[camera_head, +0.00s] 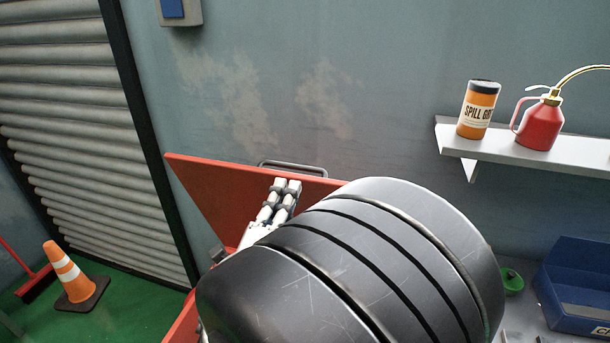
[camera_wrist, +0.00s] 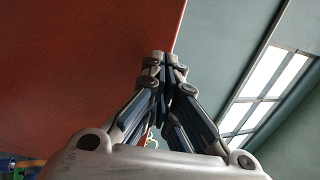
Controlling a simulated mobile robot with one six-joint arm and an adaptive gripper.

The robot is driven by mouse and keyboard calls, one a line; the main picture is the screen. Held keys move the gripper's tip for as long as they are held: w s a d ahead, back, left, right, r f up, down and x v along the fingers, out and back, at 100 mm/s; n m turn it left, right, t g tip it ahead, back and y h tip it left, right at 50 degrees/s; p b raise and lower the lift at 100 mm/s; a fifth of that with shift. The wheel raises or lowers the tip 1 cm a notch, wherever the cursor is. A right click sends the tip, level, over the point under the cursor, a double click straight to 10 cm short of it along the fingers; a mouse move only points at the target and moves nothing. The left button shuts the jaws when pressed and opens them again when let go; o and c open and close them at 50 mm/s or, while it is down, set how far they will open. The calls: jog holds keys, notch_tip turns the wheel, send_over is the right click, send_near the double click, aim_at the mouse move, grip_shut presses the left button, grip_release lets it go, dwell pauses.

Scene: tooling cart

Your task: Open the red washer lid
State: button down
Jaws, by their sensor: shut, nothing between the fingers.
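The red washer lid (camera_head: 225,190) stands raised and tilted in front of the wall in the head view, with a grey bar handle (camera_head: 292,165) at its top edge. My gripper (camera_head: 287,185) is shut and empty, in front of the lid's inner face near the upper edge. In the wrist view the shut fingertips (camera_wrist: 165,57) overlap the right edge of the lid (camera_wrist: 80,70). I cannot tell whether they touch it. A strip of the red washer body (camera_head: 182,325) shows at lower left. My own dark arm hides most of the washer.
A wall shelf (camera_head: 540,150) at right holds an orange canister (camera_head: 478,112) and a red oil can (camera_head: 540,125). A blue bin (camera_head: 575,285) and a green object (camera_head: 511,281) sit at lower right. An orange cone (camera_head: 75,275) stands on the green floor at left.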

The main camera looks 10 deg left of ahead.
jog(key=shift+w, duration=0.1)
jog(key=shift+w+r+p, duration=0.2)
jog(key=shift+r+p, duration=0.05)
jog(key=shift+p, duration=0.25)
jog(key=w+r+g+p, duration=0.1)
jog(key=w+p, duration=0.5)
jog(key=w+d+r+g+p, duration=0.1)
jog(key=w+p, duration=0.2)
jog(key=p, duration=0.1)
jog(key=shift+r+g, duration=0.3)
jog(key=shift+r, duration=0.05)
jog(key=shift+w+f, duration=0.2)
jog(key=shift+w, duration=0.15)
jog(key=shift+a, duration=0.1)
